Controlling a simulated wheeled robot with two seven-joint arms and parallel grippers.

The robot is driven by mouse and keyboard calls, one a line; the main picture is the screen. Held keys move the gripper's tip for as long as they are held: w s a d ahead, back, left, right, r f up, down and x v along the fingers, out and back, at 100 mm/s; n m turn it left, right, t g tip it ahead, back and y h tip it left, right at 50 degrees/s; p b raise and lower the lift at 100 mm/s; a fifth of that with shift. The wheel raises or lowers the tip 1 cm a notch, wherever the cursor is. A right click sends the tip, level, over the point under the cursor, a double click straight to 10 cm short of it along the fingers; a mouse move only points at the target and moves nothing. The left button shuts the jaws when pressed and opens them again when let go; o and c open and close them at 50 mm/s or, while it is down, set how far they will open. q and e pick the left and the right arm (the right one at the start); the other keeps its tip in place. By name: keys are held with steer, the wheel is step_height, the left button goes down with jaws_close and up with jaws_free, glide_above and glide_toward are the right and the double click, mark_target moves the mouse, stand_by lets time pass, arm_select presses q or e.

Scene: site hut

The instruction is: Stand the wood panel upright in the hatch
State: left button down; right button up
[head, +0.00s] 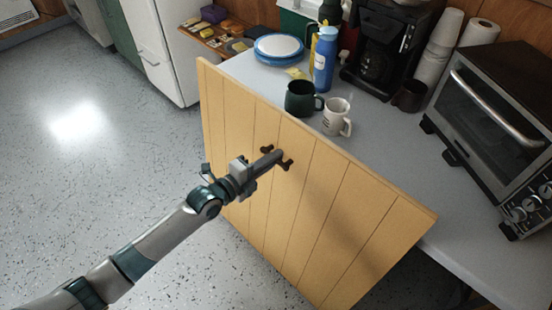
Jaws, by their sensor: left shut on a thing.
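The wood panel (320,210) is a large light-brown board with vertical grooves. It stands roughly upright, tilted in the picture, in front of the grey counter and hides part of its front. My left gripper (275,160) is shut on the panel's dark handle (284,164), near the middle of its face. I cannot make out the hatch in this view. The panel's lower edge is partly out of view, so I cannot tell whether it touches the floor. My right gripper is not in view.
On the counter (375,150) behind the panel stand a dark green mug (299,98), a white mug (334,122), a blue bottle (324,62), stacked plates (279,47), a coffee maker (375,45) and a toaster oven (495,115). The speckled floor (90,190) at left is clear.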

arm_select(q)
steer(key=shift+a+r, duration=0.25)
steer(key=shift+r, duration=0.05)
steer(key=shift+s+a, duration=0.15)
steer(key=shift+s+a+r, duration=0.45)
steer(key=shift+s+a, duration=0.1)
steer(key=shift+s+a+r+t+h, duration=0.15)
steer(key=shift+t+h, duration=0.15)
stand_by(0.5)
steer(key=shift+s+a+r, duration=0.4)
steer(key=shift+s+a, duration=0.25)
stand_by(0.5)
steer(key=shift+s+a+r+t+h+b, duration=0.3)
steer(key=shift+s+a+r+b, duration=0.05)
steer(key=shift+s+a+r, duration=0.15)
